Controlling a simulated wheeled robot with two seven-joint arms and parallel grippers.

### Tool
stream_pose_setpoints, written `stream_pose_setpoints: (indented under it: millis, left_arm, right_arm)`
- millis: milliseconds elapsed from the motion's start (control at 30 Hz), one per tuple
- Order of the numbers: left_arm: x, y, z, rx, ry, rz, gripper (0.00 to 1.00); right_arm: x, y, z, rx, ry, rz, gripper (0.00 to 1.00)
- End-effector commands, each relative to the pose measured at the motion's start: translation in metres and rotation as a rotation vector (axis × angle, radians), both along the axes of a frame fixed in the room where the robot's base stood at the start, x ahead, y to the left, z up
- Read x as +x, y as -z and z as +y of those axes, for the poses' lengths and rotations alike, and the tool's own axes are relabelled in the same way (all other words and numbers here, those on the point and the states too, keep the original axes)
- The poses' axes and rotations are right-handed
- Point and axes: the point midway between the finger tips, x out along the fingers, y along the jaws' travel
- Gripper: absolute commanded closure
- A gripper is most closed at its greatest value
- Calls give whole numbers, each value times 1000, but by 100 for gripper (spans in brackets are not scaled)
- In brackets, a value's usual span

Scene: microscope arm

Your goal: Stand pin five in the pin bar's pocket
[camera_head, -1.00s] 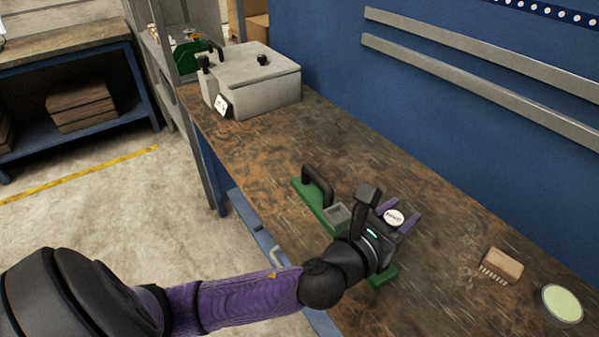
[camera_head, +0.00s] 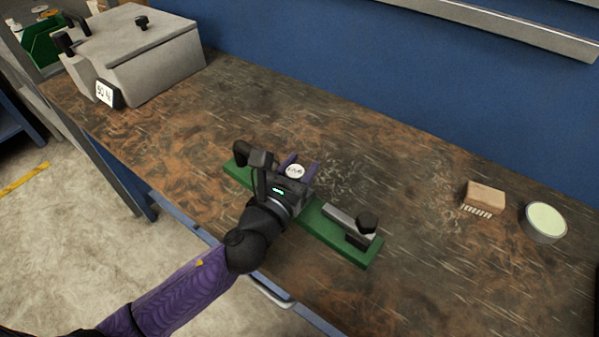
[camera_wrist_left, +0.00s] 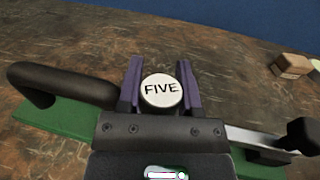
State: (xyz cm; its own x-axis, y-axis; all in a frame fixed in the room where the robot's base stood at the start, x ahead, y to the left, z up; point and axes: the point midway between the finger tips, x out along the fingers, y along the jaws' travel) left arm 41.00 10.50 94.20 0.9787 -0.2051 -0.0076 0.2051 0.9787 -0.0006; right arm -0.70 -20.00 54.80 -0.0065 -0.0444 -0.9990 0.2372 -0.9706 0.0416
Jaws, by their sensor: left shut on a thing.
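Pin five (camera_head: 296,171) shows as a round white cap; in the left wrist view the cap (camera_wrist_left: 161,90) reads "FIVE". My left gripper (camera_head: 299,170) is shut on it, with a purple finger on each side. The pin's lower part is hidden by the gripper. The green pin bar (camera_head: 340,245) lies on the bench under and beside my gripper, with a black handle at its left end and a grey lever with a black knob at its right. The pocket is hidden behind my gripper, so I cannot tell whether the pin is in it. My right gripper is out of view.
A grey lidded box (camera_head: 140,55) with a white label stands at the bench's far left. A wooden brush (camera_head: 484,197) and a round pale-green-topped tin (camera_head: 543,222) are at the right. The bench behind the bar is clear to the blue wall.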

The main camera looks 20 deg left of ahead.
Motion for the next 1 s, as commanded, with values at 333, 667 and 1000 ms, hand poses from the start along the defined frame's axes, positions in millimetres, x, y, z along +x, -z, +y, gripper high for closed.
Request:
stream_pose_setpoints:
  millis: [333, 667, 1000]
  left_arm:
    - [0, 4, 0, 0, 1, -2, 100]
    - [0, 9, 0, 1, 0, 0, 42]
    - [0, 10, 1, 1, -2, 2, 19]
  right_arm:
    - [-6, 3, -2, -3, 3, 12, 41]
    - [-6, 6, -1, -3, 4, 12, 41]
    - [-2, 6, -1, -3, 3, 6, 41]
